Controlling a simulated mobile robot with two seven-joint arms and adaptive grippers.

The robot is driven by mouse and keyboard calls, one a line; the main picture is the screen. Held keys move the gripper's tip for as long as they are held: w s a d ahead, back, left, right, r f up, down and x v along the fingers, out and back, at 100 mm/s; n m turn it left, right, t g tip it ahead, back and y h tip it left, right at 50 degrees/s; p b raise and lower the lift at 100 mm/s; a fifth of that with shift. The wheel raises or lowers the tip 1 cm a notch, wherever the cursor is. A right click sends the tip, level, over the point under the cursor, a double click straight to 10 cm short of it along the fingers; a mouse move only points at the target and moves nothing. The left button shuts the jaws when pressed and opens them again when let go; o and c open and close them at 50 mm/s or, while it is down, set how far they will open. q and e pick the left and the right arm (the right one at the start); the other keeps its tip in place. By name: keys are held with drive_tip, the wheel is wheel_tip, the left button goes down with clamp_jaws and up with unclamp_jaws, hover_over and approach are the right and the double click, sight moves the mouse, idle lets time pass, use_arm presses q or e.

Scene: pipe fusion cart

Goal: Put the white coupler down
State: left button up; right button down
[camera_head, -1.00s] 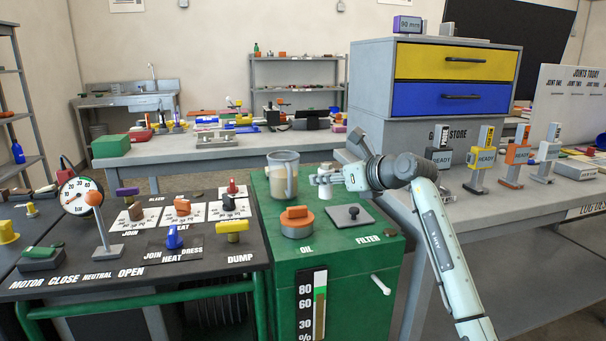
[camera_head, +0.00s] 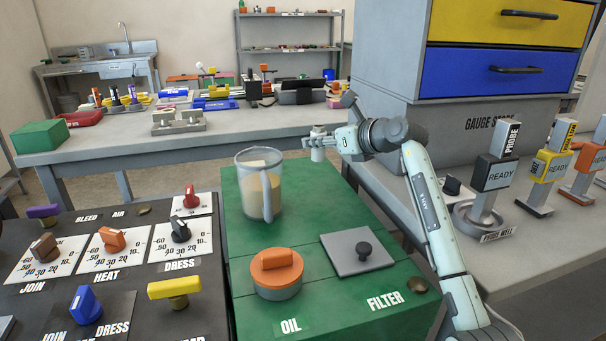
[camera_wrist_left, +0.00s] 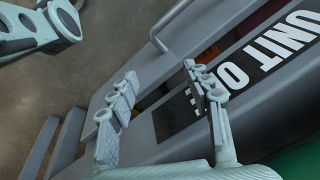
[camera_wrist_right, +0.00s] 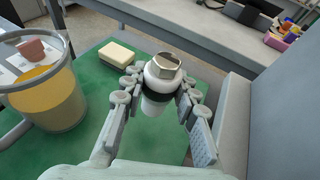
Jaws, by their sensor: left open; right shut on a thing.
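The white coupler (camera_wrist_right: 158,86) is upright between the fingers of my right gripper (camera_wrist_right: 155,96), with a metal hex top and a dark band showing in the right wrist view. In the head view the coupler (camera_head: 317,151) is small, held by my right gripper (camera_head: 318,140) above the far right part of the green cabinet top (camera_head: 303,205). It looks apart from the surface, though the exact gap is hard to tell. My left gripper (camera_wrist_left: 160,88) is open and empty in the left wrist view, beside a grey unit with white lettering. It is not in the head view.
A clear jug of amber liquid (camera_head: 259,190) stands left of the coupler. A pale block (camera_wrist_right: 117,54) lies on the green top. An orange oil cap (camera_head: 276,272) and a grey filter plate (camera_head: 357,252) are nearer. The gauge store (camera_head: 460,125) rises at the right.

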sight(322, 158)
wheel_tip(322, 158, down, 4)
drive_tip(key=shift+s+f, duration=0.15)
drive_tip(key=shift+f, duration=0.05)
wheel_tip(322, 158, down, 3)
drive_tip(key=shift+f, duration=0.1)
use_arm(q)
drive_tip(key=shift+w+r, duration=0.1)
drive_tip(key=shift+w, duration=0.05)
use_arm(e)
drive_tip(key=shift+f, duration=0.2)
